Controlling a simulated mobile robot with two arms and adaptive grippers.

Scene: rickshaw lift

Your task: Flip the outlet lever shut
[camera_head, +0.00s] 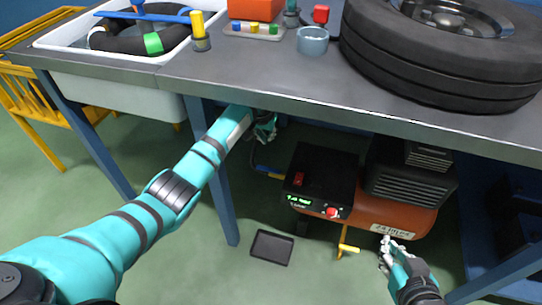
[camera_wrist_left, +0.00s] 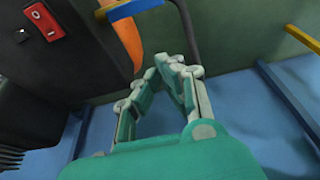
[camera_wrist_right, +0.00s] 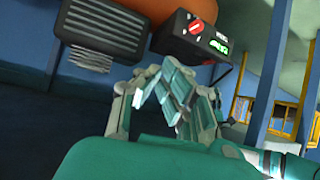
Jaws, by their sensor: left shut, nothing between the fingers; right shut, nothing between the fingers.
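The compressor under the bench has an orange tank (camera_head: 405,216) and a black control box (camera_head: 322,180) with a red knob. A blue lever (camera_head: 270,174) with a yellow end lies left of the box; it also shows at the top of the left wrist view (camera_wrist_left: 138,7), beside a dark hose. My left gripper (camera_head: 266,136) is shut and empty under the bench, behind and above that lever, apart from it. My right gripper (camera_head: 385,240) is shut and empty, in front of the tank. A yellow handle (camera_head: 347,247) hangs below the tank front. Which one is the outlet lever is not marked.
The bench top (camera_head: 250,75) overhangs the compressor, and a blue leg (camera_head: 222,195) stands beside my left arm. A black tray (camera_head: 271,248) lies on the open green floor.

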